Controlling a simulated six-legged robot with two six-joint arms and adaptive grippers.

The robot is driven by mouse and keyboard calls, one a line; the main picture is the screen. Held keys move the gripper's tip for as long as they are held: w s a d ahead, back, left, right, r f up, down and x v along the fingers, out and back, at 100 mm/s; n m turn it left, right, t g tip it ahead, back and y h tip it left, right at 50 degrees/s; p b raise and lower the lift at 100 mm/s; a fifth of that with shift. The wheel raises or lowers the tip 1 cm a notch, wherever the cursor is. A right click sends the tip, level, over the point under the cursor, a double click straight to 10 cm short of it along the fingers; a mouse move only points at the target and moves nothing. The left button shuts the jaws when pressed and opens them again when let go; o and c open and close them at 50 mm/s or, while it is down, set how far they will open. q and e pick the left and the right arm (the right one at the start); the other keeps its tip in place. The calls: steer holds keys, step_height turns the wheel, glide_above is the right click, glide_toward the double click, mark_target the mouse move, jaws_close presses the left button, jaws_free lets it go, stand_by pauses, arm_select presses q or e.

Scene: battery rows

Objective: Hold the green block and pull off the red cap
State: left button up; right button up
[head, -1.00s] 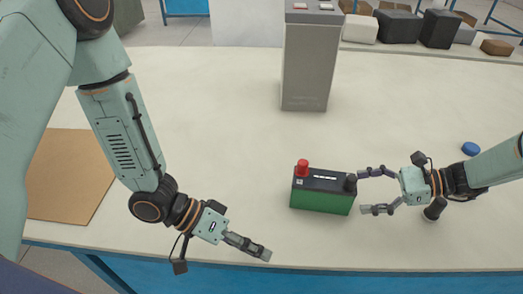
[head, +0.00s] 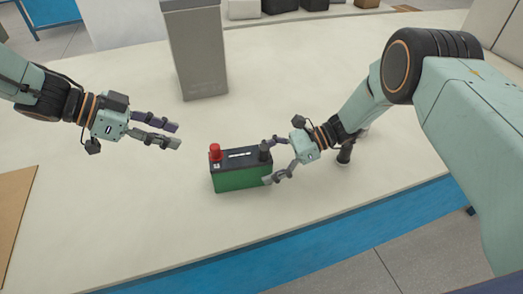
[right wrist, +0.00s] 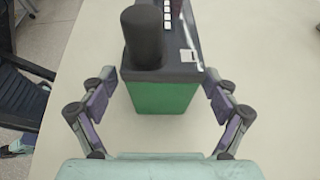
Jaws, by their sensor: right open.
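The green block (head: 240,179) is a battery-like box with a black top, upright on the table. The red cap (head: 215,152) sits on its left end, and a black cap (head: 264,150) is on its right end. My right gripper (head: 268,162) is open at the block's right end.
A tall grey box (head: 197,60) stands behind the block. A dark cylindrical item (head: 345,152) is behind my right wrist, partly hidden. A brown board (head: 14,215) lies at the left. The table (head: 110,205) is clear in front of the block.

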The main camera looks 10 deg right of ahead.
mark_target(252, 168)
steer(key=shift+x, duration=1.15)
steer(key=shift+w+a+f, duration=0.15)
steer(key=shift+a+f, duration=0.2)
steer(key=shift+a, duration=0.15)
steer(key=shift+r, duration=0.1)
steer(key=shift+c, duration=0.3)
steer(key=c, duration=0.6)
jaws_close()
